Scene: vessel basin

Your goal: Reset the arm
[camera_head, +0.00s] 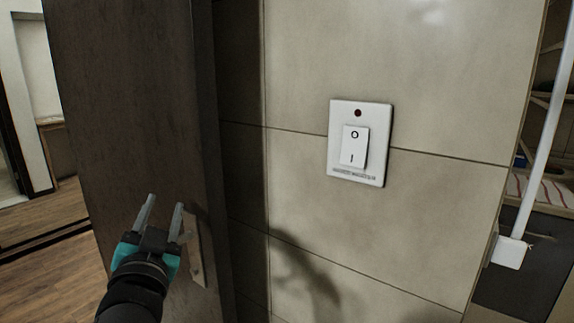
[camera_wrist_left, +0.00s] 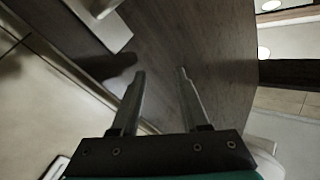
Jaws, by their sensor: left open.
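My left gripper (camera_head: 161,213) is open and empty in the lower left of the head view. Its two grey fingers point up in front of the dark wooden door (camera_head: 135,110). In the left wrist view, the open fingers (camera_wrist_left: 160,82) show apart with nothing between them, and the dark wood panel (camera_wrist_left: 220,50) lies beyond them. My right gripper is in neither view.
A white rocker switch (camera_head: 355,146) with a red dot sits on the tiled wall (camera_head: 430,70), right of the door. A metal door handle (camera_head: 194,250) is close to the gripper's right. A white vertical pipe (camera_head: 546,130) stands at the far right. Wooden floor (camera_head: 50,270) is open at left.

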